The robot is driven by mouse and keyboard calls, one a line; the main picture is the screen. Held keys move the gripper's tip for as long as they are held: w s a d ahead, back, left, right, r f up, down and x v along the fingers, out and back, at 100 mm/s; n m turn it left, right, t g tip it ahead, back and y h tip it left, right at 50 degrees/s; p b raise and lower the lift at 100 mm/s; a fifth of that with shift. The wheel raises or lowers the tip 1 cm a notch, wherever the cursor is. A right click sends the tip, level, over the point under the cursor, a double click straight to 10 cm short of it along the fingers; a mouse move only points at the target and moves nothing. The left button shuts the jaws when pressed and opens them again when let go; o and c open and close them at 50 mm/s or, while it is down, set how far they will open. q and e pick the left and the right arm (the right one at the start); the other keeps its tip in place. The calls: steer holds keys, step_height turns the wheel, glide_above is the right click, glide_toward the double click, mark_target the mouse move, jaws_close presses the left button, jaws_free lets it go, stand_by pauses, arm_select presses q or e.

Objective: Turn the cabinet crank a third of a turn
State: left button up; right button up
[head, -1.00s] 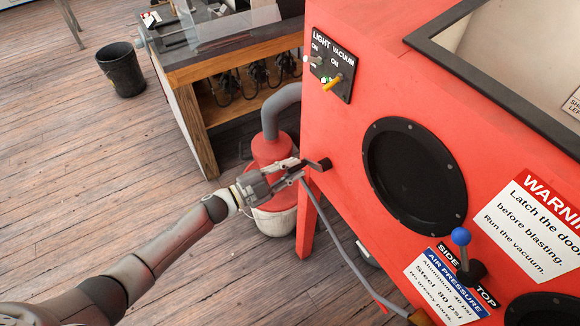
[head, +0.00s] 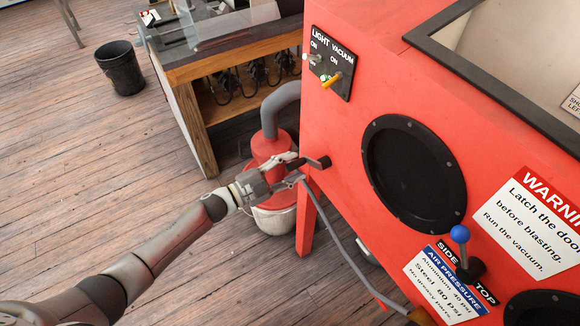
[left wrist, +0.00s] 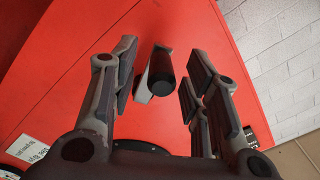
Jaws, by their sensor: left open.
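The cabinet crank (head: 319,163) sticks out from the left side of the red cabinet (head: 335,130). In the left wrist view it is a dark round handle (left wrist: 161,70) on a short grey arm, in front of the red panel. My left gripper (head: 300,169) is open at the crank. In the left wrist view its two fingers stand on either side of the handle, with gaps showing on both sides. How deep the handle lies between the fingers is hard to tell. My right gripper is not in view.
The cabinet front carries a switch panel (head: 332,62), a black round port (head: 412,172) and a blue-knobbed lever (head: 460,236). A red vacuum canister (head: 268,150) and a grey hose stand behind my left gripper. A workbench (head: 190,100) and a black bin (head: 121,68) stand farther back.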

arm_select(q)
steer(key=v, duration=1.2)
steer(key=shift+f, duration=0.1)
steer(key=s+a+f+n+y, duration=0.1)
steer(key=a+f+n+y, duration=0.2)
steer(key=f, duration=0.4)
steer(key=s+a+f+n+t+y, duration=0.1)
steer(key=a+f+n+y, duration=0.2)
steer(key=f, duration=0.4)
steer(key=s+a+f+n+y, duration=0.1)
steer(key=a+f+n+y, duration=0.25)
steer(key=f, duration=0.35)
steer(key=s+a+f+n+g+y, duration=0.2)
steer(key=s+f+n+y, duration=0.1)
steer(key=s+f, duration=0.55)
steer(key=s+f+n+g, duration=0.1)
steer(key=s+f+g, duration=0.2)
steer(key=s, duration=0.7)
steer(key=s+d+f+n+g+y, duration=0.1)
steer(key=s+f+n+g, duration=0.1)
steer(key=s+f, duration=0.4)
steer(key=s+d+f+n+g+y, duration=0.1)
steer(key=s+f+g, duration=0.3)
steer(key=s, duration=1)
steer(key=shift+f+n, duration=0.55)
steer(key=shift+n, duration=0.2)
